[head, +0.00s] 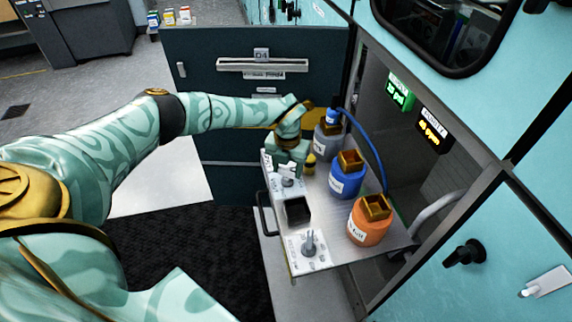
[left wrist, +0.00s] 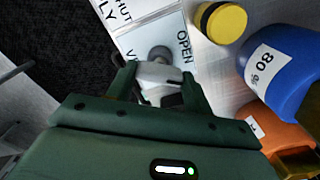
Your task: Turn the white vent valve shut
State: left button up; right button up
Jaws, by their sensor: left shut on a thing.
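The white vent valve (head: 287,171) stands on a white label plate at the back left of the pull-out shelf. Its white handle (left wrist: 158,76) sits between the fingers of my left gripper (left wrist: 160,88) in the left wrist view. My left gripper, seen at the shelf's back left in the head view (head: 288,160), is shut on the handle. The plate (left wrist: 135,17) shows the words OPEN and SHUT; part of it is hidden behind the gripper. The handle's exact angle is hard to read. My right gripper is not in view.
A second, grey valve (head: 309,243) stands at the shelf's front. A black square box (head: 297,210) lies between the valves. Blue (head: 347,180), orange (head: 369,222) and grey (head: 327,142) bottles stand to the right. A yellow-and-black cap (left wrist: 221,22) is close to the gripper.

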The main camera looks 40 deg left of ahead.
aim_at(287, 169)
pick_arm(q)
jog(key=m+p, duration=0.1)
jog(key=m, duration=0.4)
jog(key=shift+m, duration=0.3)
jog(key=m+p, duration=0.1)
jog(key=m, duration=0.4)
jog(key=shift+w, duration=0.1)
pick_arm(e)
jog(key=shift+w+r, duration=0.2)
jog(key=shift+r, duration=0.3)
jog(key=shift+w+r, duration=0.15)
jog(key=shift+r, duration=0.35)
pick_arm(q)
jog(key=shift+m, duration=0.4)
jog(key=o, duration=1)
notch_tip(287, 169, up, 16)
jog(key=p, duration=0.5)
jog(key=shift+r, duration=0.15)
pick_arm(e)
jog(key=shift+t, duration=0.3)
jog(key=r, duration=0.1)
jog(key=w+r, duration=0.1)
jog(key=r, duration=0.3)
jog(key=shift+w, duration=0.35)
